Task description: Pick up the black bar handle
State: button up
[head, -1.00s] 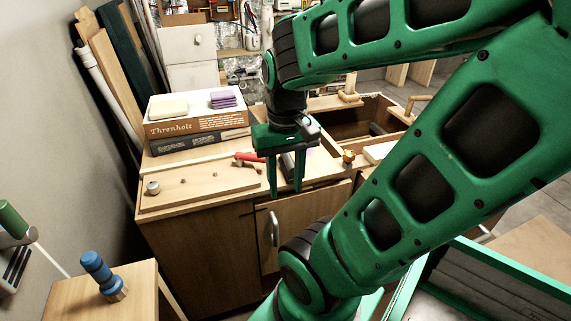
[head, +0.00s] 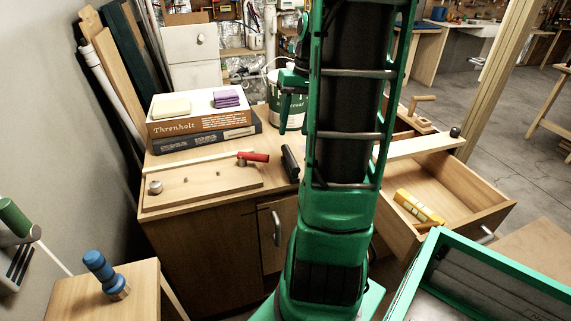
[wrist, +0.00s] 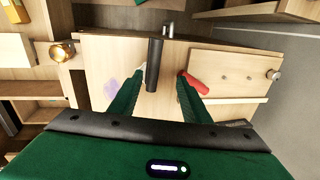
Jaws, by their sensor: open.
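The black bar handle (head: 290,163) lies on the wooden counter top, just left of my arm in the head view. It also shows in the wrist view (wrist: 155,62) as a dark bar, its near end appearing between my fingertips. My gripper (wrist: 160,75) is open and empty, its two green fingers pointing toward the counter on either side of the bar's near end. In the head view my gripper (head: 292,112) appears above and behind the bar, partly hidden by my arm. The bar is apart from the fingers.
A wooden board (head: 205,188) and red-handled hammer (head: 253,157) lie left of the bar. A white bucket (head: 275,112) is partly hidden behind my gripper. An open drawer (head: 467,183) holds a yellow level (head: 418,207).

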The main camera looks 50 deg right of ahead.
aim_at(290, 154)
jog(key=f, duration=0.3)
jog(key=w+f, duration=0.1)
jog(key=f, duration=0.6)
jog(key=shift+w+f, duration=0.2)
jog(key=shift+f, duration=0.2)
grip_shut()
